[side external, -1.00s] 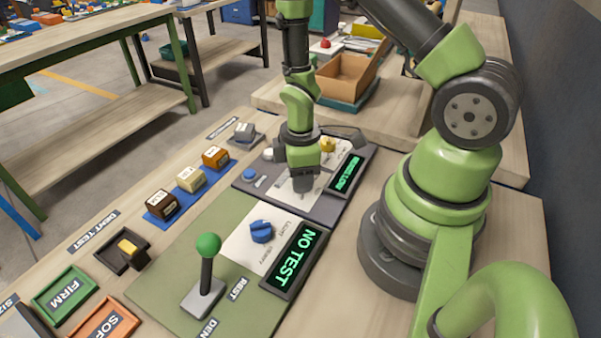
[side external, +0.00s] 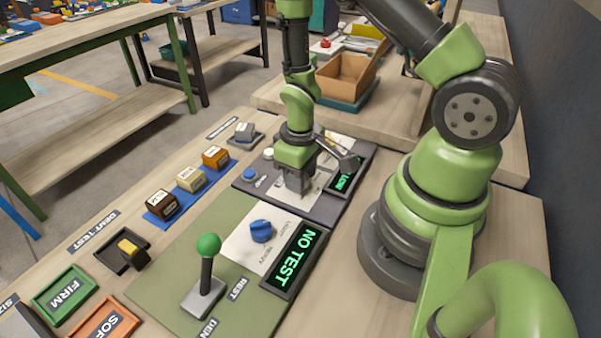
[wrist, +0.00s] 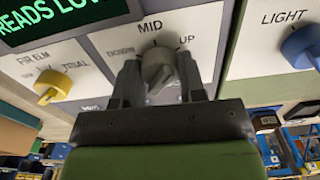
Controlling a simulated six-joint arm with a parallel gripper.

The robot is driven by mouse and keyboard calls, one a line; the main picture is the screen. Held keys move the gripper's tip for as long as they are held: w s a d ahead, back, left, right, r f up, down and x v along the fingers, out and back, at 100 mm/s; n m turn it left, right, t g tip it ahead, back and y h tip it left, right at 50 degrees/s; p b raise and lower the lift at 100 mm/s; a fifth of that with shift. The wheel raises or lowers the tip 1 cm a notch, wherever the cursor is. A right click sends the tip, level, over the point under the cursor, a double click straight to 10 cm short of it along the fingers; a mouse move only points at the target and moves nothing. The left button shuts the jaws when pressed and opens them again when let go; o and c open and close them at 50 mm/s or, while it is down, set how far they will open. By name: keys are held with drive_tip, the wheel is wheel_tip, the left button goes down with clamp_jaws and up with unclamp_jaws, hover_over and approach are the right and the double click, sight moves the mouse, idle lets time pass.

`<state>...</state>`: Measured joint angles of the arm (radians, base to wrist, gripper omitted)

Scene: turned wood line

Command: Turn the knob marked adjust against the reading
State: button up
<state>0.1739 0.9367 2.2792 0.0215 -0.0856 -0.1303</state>
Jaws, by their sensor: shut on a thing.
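The grey knob (wrist: 157,66) is between my fingers in the wrist view, with DOWN, MID and UP printed around it. No word "adjust" is legible. My gripper (wrist: 160,80) is shut on this knob, one finger on each side. In the side view my gripper (side external: 296,187) points straight down at the dark panel (side external: 325,207), and the knob is hidden. The reading display (wrist: 60,18) shows green letters, READS LO, cut off at the frame edge; in the side view the display (side external: 345,178) is partly covered by my wrist.
A yellow knob (wrist: 47,88) and a blue knob (wrist: 302,45) flank the grey one in the wrist view. In the side view, a green-balled lever (side external: 208,245) and a NO TEST display (side external: 293,258) stand nearer. Blocks on a blue mat (side external: 153,219) lie left.

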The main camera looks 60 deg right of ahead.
drive_tip(key=shift+m, duration=2)
drive_tip(key=o, duration=0.9)
drive_tip(key=shift+r, duration=0.1)
wheel_tip(320, 180, up, 10)
drive_tip(key=shift+f, duration=0.1)
drive_tip(key=s+a+r+t, duration=0.2)
drive_tip(key=r, duration=0.4)
drive_tip(key=s+a+r+t+y, duration=0.1)
drive_tip(key=s+a+r+t, duration=0.1)
drive_tip(key=r, duration=0.5)
drive_tip(key=s+a+r+t+y, duration=0.1)
drive_tip(key=s+a+r+t, duration=0.1)
drive_tip(key=r, duration=0.4)
drive_tip(key=shift+s+a+r+t, duration=0.2)
drive_tip(key=shift+s+t, duration=0.1)
drive_tip(key=shift+s, duration=0.35)
drive_tip(key=shift+s+a+r+t, duration=0.2)
drive_tip(key=shift+s+t, duration=0.1)
drive_tip(key=shift+s, duration=0.3)
